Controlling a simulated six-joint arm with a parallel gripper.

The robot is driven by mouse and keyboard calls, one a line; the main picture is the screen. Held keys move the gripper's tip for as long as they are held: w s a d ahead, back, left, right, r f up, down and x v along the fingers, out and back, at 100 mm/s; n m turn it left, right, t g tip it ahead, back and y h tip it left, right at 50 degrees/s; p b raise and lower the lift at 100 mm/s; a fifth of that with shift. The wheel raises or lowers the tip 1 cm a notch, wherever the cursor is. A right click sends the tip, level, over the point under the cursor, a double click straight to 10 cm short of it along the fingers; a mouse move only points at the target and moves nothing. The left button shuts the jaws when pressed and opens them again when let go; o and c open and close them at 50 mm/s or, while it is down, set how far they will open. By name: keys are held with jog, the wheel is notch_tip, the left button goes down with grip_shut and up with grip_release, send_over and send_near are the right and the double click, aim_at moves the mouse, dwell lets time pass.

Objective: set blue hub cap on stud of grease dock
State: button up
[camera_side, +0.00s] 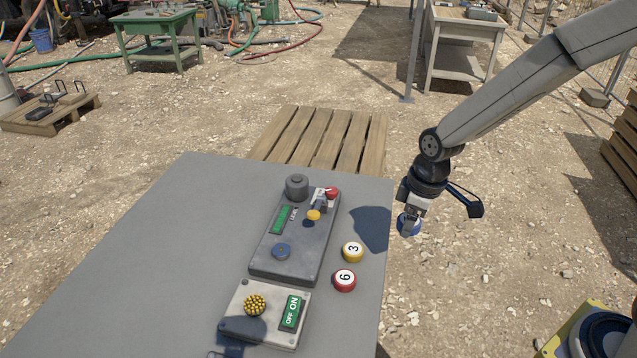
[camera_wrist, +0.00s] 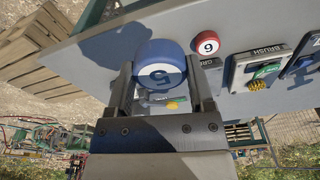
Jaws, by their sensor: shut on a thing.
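My gripper (camera_side: 407,229) is shut on the blue hub cap (camera_wrist: 160,62), which is marked 5 and sits between the fingertips in the wrist view. In the side view the cap (camera_side: 413,226) is partly hidden by the fingers. Gripper and cap hang in the air to the right of the table edge. The dark grey dock (camera_side: 263,265) lies on the table to their left. In the wrist view the dock is mostly hidden.
A yellow cap marked 3 (camera_side: 353,251) and a red cap marked 6 (camera_side: 344,280) lie on the table (camera_side: 160,260) right of the dock. A grey cylinder (camera_side: 297,186), red knob (camera_side: 332,193) and yellow-tipped part (camera_side: 313,215) rise at its far end. An ON/OFF box (camera_side: 236,327) stands nearer.

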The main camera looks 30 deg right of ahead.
jog(key=w+a+n, duration=0.2)
jog(key=w+a, duration=0.6)
jog(key=w, duration=0.1)
jog(key=n, duration=0.2)
send_over(280, 249)
jog(key=shift+s+d+f, duration=0.1)
jog(key=shift+s+f, duration=0.05)
jog(key=shift+f, duration=0.25)
jog(key=shift+f, duration=0.2)
jog(key=shift+f, duration=2.45)
jog(key=shift+f, duration=1.1)
jog(key=o, duration=1.2)
jog(key=shift+o, duration=0.2)
jog(key=shift+r, duration=0.15)
notch_tip(280, 249, up, 7)
